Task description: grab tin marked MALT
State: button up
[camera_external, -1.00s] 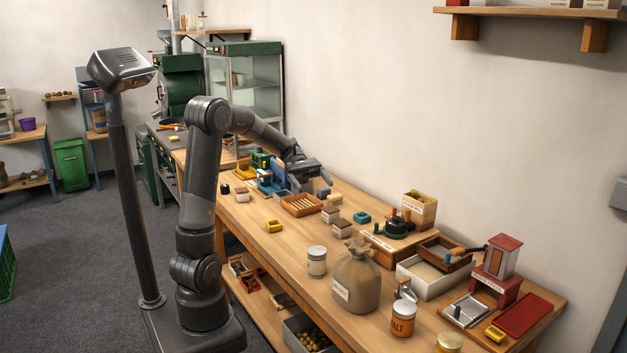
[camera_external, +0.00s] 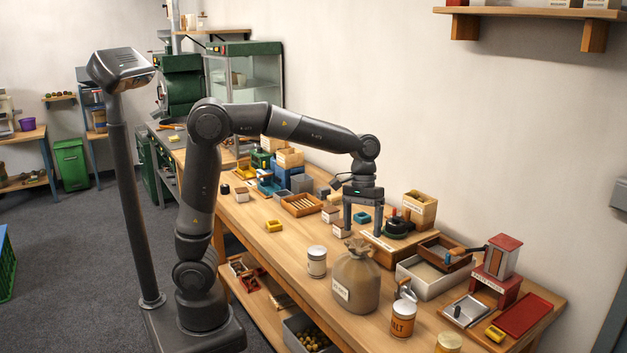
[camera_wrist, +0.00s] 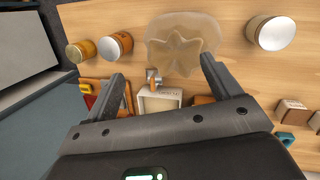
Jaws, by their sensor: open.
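The tin marked MALT (camera_external: 402,322) is an orange-brown can with a pale lid, upright near the front right of the bench. In the wrist view, the tin (camera_wrist: 115,46) shows its silver lid and some orange side, toward the upper left. My gripper (camera_external: 363,228) is open and empty, pointing down over the back middle of the bench, behind the sack and well apart from the tin. In the wrist view, the two fingers of my gripper (camera_wrist: 163,78) are spread wide, with the tin beyond the left finger.
A tied sack (camera_external: 357,283) stands between my gripper and the bench's front edge. A metal scoop (camera_external: 405,290) lies just behind MALT. A white box (camera_external: 420,280) stands farther back.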

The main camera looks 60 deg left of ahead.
jog(key=s+d+r+m+t, duration=0.1)
jog(key=d+r+m+t, duration=0.25)
jog(key=d, duration=0.45)
jog(key=s+d+r+m+t, duration=0.1)
jog(key=d+r+m+t, duration=0.1)
jog(key=d+r+m, duration=0.45)
jog(key=n, duration=0.2)
send_over(400, 307)
jog(key=s+a, duration=0.1)
jog(key=s, duration=0.1)
notch_tip(400, 307, down, 21)
jog(key=x, duration=0.4)
jog(key=shift+a+f, duration=0.2)
jog(key=shift+a, duration=0.05)
jog(key=shift+w+x, duration=0.15)
jog(key=shift+x, duration=1.5)
jog(key=shift+w+x, duration=0.1)
jog(key=shift+x, duration=1.6)
jog(key=shift+r, duration=0.15)
jog(key=shift+c, duration=0.4)
jog(key=c, duration=1.2)
jog(key=shift+o, duration=0.2)
jog(key=shift+r, duration=0.1)
